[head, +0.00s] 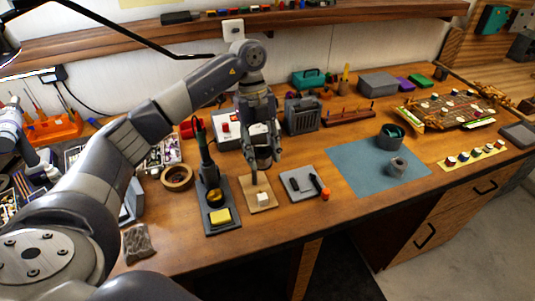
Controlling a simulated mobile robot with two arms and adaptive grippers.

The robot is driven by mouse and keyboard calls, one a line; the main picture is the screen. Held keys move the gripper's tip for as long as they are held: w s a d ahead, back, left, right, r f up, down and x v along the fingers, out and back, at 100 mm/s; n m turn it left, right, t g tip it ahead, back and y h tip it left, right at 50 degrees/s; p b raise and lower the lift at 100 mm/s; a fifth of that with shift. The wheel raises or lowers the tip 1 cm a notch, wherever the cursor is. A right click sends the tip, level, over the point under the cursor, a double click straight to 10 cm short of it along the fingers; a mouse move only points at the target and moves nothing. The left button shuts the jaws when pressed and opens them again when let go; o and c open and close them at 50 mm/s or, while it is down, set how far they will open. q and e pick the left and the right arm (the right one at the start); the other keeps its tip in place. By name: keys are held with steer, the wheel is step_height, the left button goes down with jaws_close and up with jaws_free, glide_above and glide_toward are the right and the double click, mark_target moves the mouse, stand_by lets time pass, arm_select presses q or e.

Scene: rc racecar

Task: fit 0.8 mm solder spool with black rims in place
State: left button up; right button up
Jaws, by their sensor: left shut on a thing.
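My left gripper (264,149) hangs over the workbench with its fingers pointing down. It is shut on a small spool (264,163) with dark rims, partly covered by the fingers. The spool is just above or at the back of a tan wooden base (259,206). The base has a thin dark upright at its back left and a small white block (262,197) on it. I cannot tell whether the spool touches the base. My right gripper is not in view.
A soldering iron stand (214,190) with a yellow sponge is left of the base. A grey tray (296,191) with small tools is on its right. A blue mat (350,160) bears a dark cup (391,137) and a grey roll (397,167). A tape ring (177,177) lies at left.

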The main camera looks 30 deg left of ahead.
arm_select(q)
steer(key=n, duration=0.2)
steer(key=a+n+t, duration=0.1)
steer(key=a+n, duration=0.1)
steer(key=n, duration=0.1)
steer(key=shift+w+r+n+t+h, duration=0.1)
steer(key=shift+w+n+t+h, duration=0.05)
steer(key=shift+n+t+h, duration=0.15)
steer(key=n, duration=0.2)
steer(key=a+n+t, duration=0.1)
steer(key=n, duration=0.1)
steer(key=shift+w+a+r+p, duration=0.1)
steer(key=shift+w+p, duration=0.1)
steer(key=shift+p, duration=0.1)
steer(key=shift+n, duration=0.3)
step_height(320, 180, down, 4)
steer(key=b, duration=0.4)
steer(key=shift+f+p, duration=0.2)
steer(key=shift+p, duration=0.25)
steer(key=shift+f, duration=0.25)
stand_by(0.6)
steer(key=shift+f+b, duration=1)
steer(key=shift+f, duration=0.9)
